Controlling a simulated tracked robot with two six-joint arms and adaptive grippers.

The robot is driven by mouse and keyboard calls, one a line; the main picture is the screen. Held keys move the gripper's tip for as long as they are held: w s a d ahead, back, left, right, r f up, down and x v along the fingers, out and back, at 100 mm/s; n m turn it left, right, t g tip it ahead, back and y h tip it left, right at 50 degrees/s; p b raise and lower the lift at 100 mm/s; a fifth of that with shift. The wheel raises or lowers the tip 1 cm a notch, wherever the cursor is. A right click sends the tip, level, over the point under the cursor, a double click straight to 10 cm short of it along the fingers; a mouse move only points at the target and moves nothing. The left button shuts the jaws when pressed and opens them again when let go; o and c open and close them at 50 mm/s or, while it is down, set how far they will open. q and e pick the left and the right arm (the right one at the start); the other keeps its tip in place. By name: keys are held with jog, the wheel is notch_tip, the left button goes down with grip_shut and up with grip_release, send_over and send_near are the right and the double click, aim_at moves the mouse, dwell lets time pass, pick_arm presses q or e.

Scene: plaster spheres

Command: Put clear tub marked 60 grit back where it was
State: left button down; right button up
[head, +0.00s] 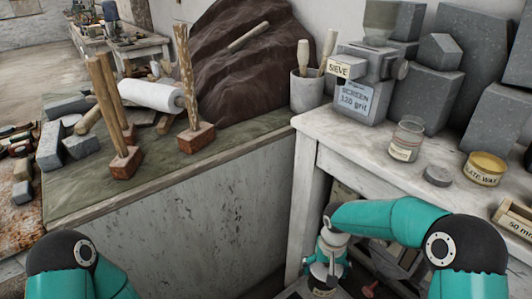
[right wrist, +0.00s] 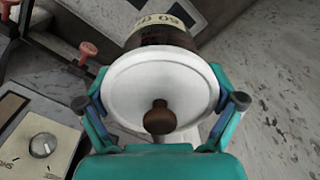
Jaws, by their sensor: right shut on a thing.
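The clear tub marked 60 grit (right wrist: 160,33) is in my right gripper (right wrist: 160,102). Its round white lid (right wrist: 130,92) with a brown knob faces the right wrist camera, and its dark contents and pale label show beyond the rim, the label upside down. The fingers lie on both sides of the lid. In the head view my right gripper (head: 327,272) points down, low beside the white bench, with only a bit of the tub visible under it. I cannot tell whether the tub touches a surface. My left gripper is out of view.
The white bench (head: 345,140) carries a sieve machine (head: 368,80), a small glass jar (head: 406,140), a grey disc (head: 437,175) and a yellow wax tin (head: 485,168). In the right wrist view, a panel with a dial (right wrist: 42,145) and red knobs (right wrist: 88,50) stand close left of the tub.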

jog(key=w+d+r+p, duration=0.15)
jog(key=r+p, duration=0.25)
jog(key=r, duration=0.4)
jog(key=d+r+p, duration=0.2)
jog(key=r+p, duration=0.1)
jog(key=r, duration=0.6)
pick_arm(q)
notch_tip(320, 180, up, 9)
pick_arm(e)
jog(key=s+f+n, duration=0.1)
jog(key=s+f, duration=0.4)
jog(key=shift+s+a+f+n, duration=0.15)
jog(key=shift+a+f+n, duration=0.05)
jog(key=shift+f+n, duration=0.1)
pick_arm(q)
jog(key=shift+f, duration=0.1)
